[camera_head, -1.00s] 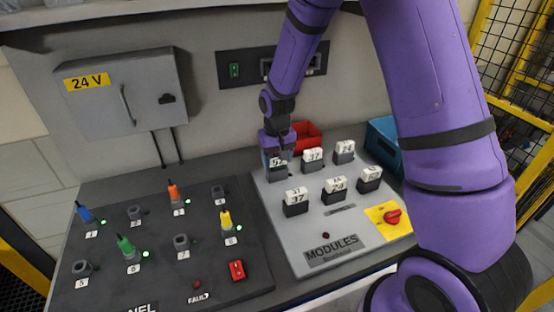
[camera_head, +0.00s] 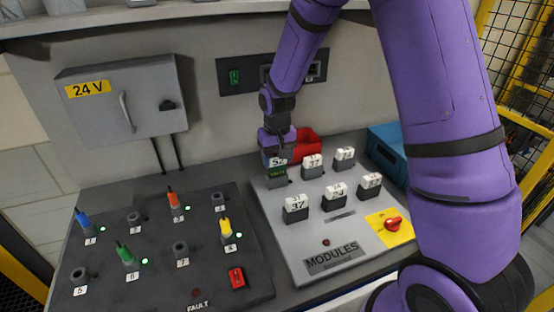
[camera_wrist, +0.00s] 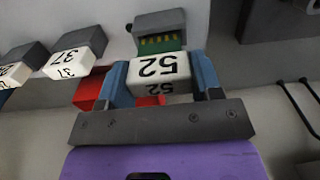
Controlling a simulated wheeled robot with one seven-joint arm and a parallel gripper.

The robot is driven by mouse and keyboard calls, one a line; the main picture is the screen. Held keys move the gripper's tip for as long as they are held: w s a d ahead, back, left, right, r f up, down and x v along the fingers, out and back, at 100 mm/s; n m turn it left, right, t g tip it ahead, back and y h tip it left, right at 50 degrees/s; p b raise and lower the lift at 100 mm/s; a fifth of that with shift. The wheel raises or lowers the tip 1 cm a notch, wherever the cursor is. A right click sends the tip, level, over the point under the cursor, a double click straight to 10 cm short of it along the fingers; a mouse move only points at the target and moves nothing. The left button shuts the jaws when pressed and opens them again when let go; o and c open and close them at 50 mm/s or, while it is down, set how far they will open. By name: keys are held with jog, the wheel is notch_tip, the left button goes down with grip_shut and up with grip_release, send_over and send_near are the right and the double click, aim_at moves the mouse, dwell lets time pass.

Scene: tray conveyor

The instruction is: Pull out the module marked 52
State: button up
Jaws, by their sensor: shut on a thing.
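The module marked 52 (camera_head: 278,161) is a white-capped block at the back left of the light grey modules panel (camera_head: 285,232). In the wrist view the module (camera_wrist: 158,67) sits upside down between the two blue fingers of my gripper (camera_wrist: 160,82). My gripper (camera_head: 279,150) is shut on its white cap. A green board (camera_wrist: 159,44) with gold contacts shows between the cap and the dark grey socket (camera_wrist: 160,22). The module stands raised above its socket (camera_head: 277,182). Whether the board's lower edge is clear of the socket cannot be told.
A module marked 37 (camera_head: 312,163) stands close to the right, with other modules beside and in front. A red bin (camera_head: 306,143) is right behind the gripper, and a blue bin (camera_head: 389,149) is at the right. A panel with coloured plugs (camera_head: 160,250) lies left.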

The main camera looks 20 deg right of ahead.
aim_at(277, 154)
jog(key=shift+r, duration=0.7)
jog(key=shift+r, duration=1.95)
